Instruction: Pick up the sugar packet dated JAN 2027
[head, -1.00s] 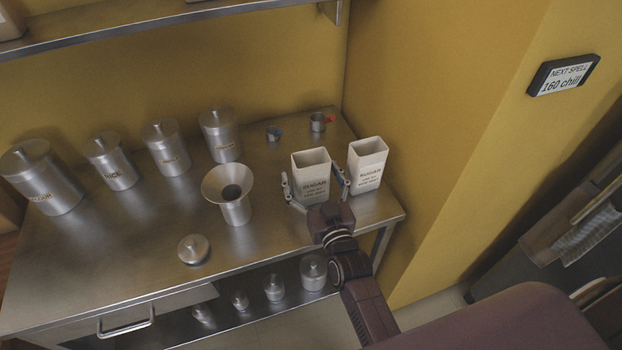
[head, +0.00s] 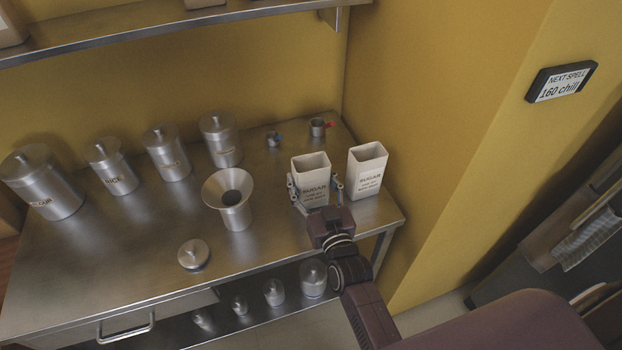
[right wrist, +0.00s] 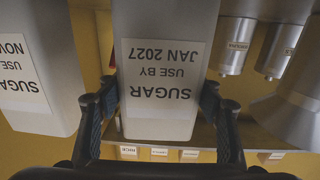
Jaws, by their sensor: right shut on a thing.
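The sugar packet dated JAN 2027 (head: 311,169) is a white, open-topped packet standing upright on the steel table. Its label reads upside down in the right wrist view (right wrist: 160,70). My right gripper (head: 315,190) is shut on it, one finger on each side; both fingers also show in the right wrist view (right wrist: 160,98). A second sugar packet (head: 366,170) stands just right of it in the head view. In the right wrist view its label (right wrist: 22,82) shows NOV, with the rest cut off. My left gripper is not in view.
The steel table (head: 120,245) holds a funnel (head: 231,195) left of the packets, a loose lid (head: 193,254), several lidded canisters (head: 165,153) and two small cups (head: 273,138) (head: 317,127) behind. A yellow wall (head: 430,130) stands close on the right.

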